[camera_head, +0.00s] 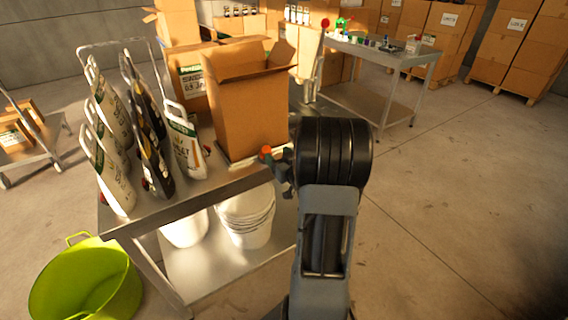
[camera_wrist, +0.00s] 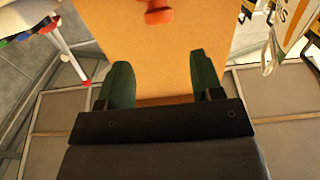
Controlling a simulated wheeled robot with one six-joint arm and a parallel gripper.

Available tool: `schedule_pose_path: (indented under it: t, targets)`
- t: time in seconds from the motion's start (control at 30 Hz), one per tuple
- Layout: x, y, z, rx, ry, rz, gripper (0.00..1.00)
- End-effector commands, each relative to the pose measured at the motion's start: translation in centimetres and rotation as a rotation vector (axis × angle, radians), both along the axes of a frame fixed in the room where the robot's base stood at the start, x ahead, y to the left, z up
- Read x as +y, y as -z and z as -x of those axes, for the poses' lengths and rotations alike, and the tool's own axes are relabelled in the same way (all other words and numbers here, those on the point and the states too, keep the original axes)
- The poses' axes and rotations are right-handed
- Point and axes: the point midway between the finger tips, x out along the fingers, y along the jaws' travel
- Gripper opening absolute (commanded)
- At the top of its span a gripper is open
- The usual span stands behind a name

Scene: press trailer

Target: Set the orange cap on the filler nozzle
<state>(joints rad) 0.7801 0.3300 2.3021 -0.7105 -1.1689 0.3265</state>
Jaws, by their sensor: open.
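An orange cap (camera_head: 266,152) shows at the tip of my gripper (camera_head: 281,162), in front of the tall open cardboard box. In the wrist view an orange piece (camera_wrist: 158,13), likely the same cap, is at the top edge, partly cut off. It lies beyond the two green fingers of my gripper (camera_wrist: 162,68), about in line with the gap between them. The fingers are spread and nothing shows between them. Whether a finger touches the cap cannot be told. I cannot pick out the filler nozzle for certain in either view.
The open cardboard box (camera_head: 247,105) stands on the steel cart (camera_head: 160,212), with several bottles (camera_head: 150,140) to its left. White buckets (camera_head: 245,215) sit below. A green tub (camera_head: 85,285) is on the floor. A bench (camera_head: 385,52) with small coloured items is behind right. Floor at right is clear.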

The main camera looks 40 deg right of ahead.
Motion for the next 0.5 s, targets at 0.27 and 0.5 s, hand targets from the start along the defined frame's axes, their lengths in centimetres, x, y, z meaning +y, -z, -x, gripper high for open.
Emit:
schedule_pose_path:
  t: [0.27, 0.5]
  targets:
    - [0.5, 0.0, 3.0, 0.002, 0.001, 0.002, 0.60]
    - [2.7, -0.5, 1.8, 0.170, 0.059, 0.042, 0.60]
